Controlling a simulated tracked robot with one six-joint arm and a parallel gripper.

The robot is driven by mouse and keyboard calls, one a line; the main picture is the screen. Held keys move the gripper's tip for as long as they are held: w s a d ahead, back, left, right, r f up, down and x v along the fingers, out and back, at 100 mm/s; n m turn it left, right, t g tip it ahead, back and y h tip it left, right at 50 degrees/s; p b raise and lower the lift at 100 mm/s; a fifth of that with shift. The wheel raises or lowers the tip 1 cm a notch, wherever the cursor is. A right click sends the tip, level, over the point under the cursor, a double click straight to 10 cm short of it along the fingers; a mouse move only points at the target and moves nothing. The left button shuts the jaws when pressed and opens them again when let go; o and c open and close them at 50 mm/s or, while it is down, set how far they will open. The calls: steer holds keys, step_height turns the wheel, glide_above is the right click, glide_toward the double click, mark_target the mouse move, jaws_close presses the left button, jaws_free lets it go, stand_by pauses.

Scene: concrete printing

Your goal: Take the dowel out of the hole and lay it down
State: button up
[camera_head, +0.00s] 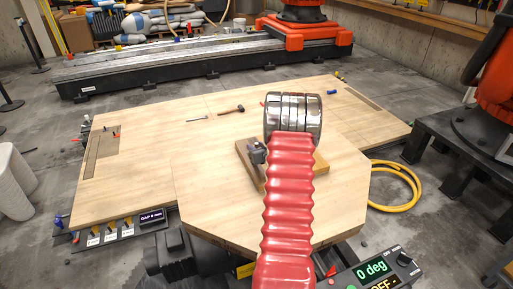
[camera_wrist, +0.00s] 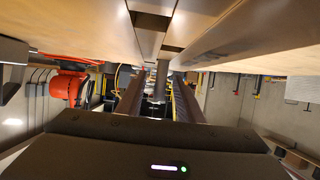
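A dark grey upright rod, seemingly the dowel (camera_wrist: 161,80), shows in the wrist view between the fingers of my gripper (camera_wrist: 158,98). The fingers stand apart, with a narrow gap visible on each side of the rod. The rod's top end meets pale wooden pieces at the top of the picture; I cannot make out the hole. In the head view a wooden board (camera_head: 314,163) lies on the table under my shiny wrist. My red arm and wrist hide most of it and the dowel there. A small dark grey part (camera_head: 257,153) shows beside the wrist.
The wooden table (camera_head: 215,165) has bare room left of the board. A hammer (camera_head: 232,109) and a thin tool (camera_head: 196,119) lie behind. A recess (camera_head: 103,142) is at left, a display (camera_head: 152,216) at the front-left edge. A yellow hose (camera_head: 402,185) is on the floor at right.

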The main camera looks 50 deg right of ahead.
steer(key=shift+c, duration=0.4)
jaws_close()
steer(key=shift+r, duration=0.15)
steer(key=shift+r, duration=3.1)
steer(key=shift+r, duration=0.15)
steer(key=shift+r, duration=2.9)
